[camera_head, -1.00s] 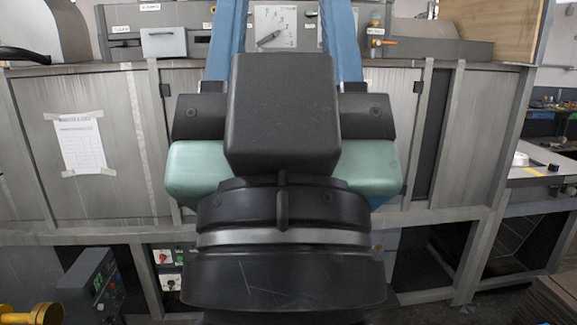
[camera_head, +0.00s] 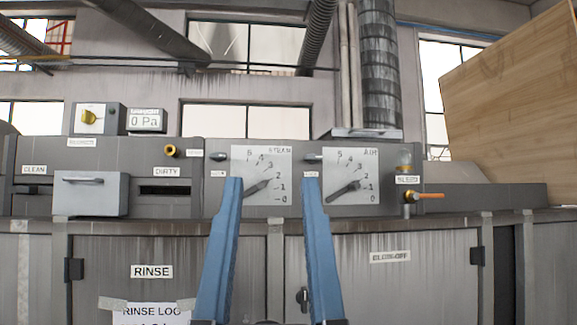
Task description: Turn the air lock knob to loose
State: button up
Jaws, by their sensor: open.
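The AIR dial (camera_head: 351,190) is a white panel with a dark pointer and a scale, on the grey machine front right of centre. A small dark grey knob (camera_head: 313,157) sticks out at its upper left. A small label under it is too small to read and is partly covered by my right fingertip. This knob looks like the air lock knob. My gripper (camera_head: 271,182) is open and empty, with two blue fingers pointing up. Its right fingertip shows just below that knob. I cannot tell the gap in depth.
A STEAM dial (camera_head: 262,165) with a similar small knob (camera_head: 219,157) is to the left. A valve with an orange handle (camera_head: 428,196) is to the right. A yellow knob (camera_head: 90,117) and a 0 Pa display (camera_head: 146,121) stand on top at left. A wooden board (camera_head: 515,95) is at right.

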aim_at(311, 157)
jog(key=i+z, duration=0.15)
jog(key=i, duration=0.55)
jog(key=i+j+z, duration=0.15)
jog(key=i, duration=0.6)
jog(key=j, duration=0.1)
